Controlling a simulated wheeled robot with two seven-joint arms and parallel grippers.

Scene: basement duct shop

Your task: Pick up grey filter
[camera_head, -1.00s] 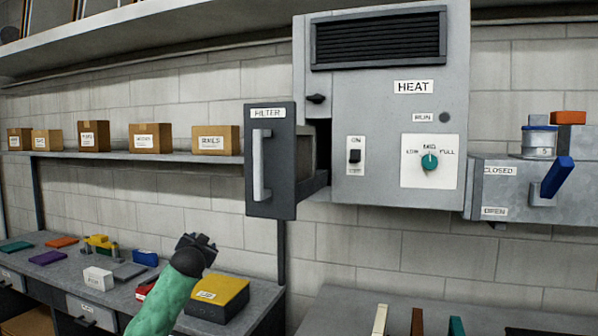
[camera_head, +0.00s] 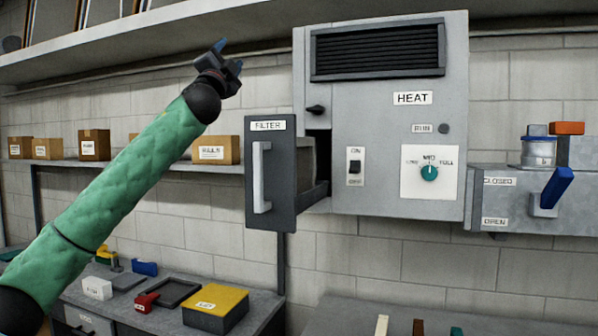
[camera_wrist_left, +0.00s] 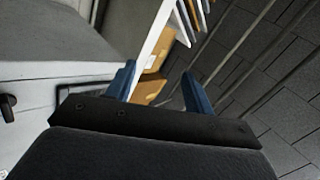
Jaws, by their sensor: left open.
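Several thin framed panels (camera_head: 86,10) stand on the high shelf at the top left, cut off by the picture edge; I cannot tell which of them is the grey filter. The drawer marked FILTER (camera_head: 283,205) stands pulled out of the heater, and a greyish insert (camera_head: 306,157) shows partly behind its front. My left gripper (camera_head: 230,58) is open and empty, raised just below the high shelf and left of the heater. In the left wrist view its fingers (camera_wrist_left: 158,80) have nothing between them, and panel edges (camera_wrist_left: 190,18) show beyond. My right gripper is out of view.
The grey heater (camera_head: 385,185) is on the right, with a blue-handled damper (camera_head: 556,188) beside it. The high shelf (camera_head: 200,42) overhangs a lower shelf with cardboard boxes (camera_head: 95,145). A workbench below holds a yellow-topped box (camera_head: 216,300) and a dark frame (camera_head: 178,292).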

